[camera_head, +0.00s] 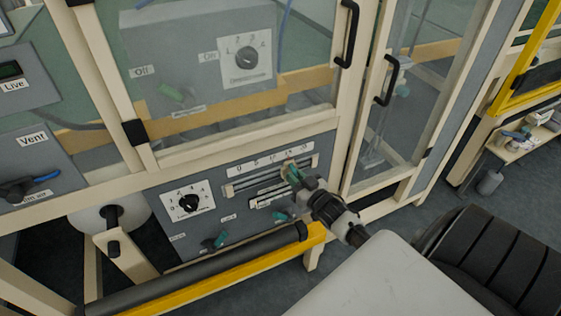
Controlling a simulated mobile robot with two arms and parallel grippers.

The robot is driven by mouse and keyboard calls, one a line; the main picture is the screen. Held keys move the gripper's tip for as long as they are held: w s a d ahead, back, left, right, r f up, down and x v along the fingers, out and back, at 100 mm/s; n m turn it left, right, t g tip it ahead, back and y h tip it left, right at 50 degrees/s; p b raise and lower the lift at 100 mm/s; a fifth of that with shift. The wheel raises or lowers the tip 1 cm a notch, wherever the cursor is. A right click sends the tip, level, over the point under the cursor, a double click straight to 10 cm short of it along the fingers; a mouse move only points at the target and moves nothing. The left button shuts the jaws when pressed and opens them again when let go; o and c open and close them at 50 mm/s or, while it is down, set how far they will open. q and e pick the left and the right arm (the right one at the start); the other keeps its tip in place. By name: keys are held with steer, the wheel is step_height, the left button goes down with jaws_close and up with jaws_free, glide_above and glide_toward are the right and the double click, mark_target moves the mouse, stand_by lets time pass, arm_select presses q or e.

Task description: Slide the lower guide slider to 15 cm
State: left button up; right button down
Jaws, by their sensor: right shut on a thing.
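The guide slider (289,168) is on the lower grey panel (215,215), along a horizontal slot (250,182) under a white number scale (268,158). My right gripper (291,172) is shut on the slider's knob and hides part of it. The knob stands toward the right part of the scale, near its fourth mark; the small numbers are hard to read. The label strip (268,199) below the slot is partly hidden by my gripper and too small to read. My left gripper is not in view.
A rotary dial (189,202) and a green-handled switch (215,241) sit left of the slider. A black and yellow bar (215,265) runs below the panel. Glass doors with black handles (387,81) stand above and to the right. A white roll (105,216) is at left.

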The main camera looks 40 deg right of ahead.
steer(key=c, duration=1.2)
jaws_free()
steer(key=shift+o, duration=0.2)
steer(key=shift+s, duration=0.15)
steer(key=s, duration=1)
steer(key=shift+s+a, duration=0.2)
steer(key=shift+s, duration=0.1)
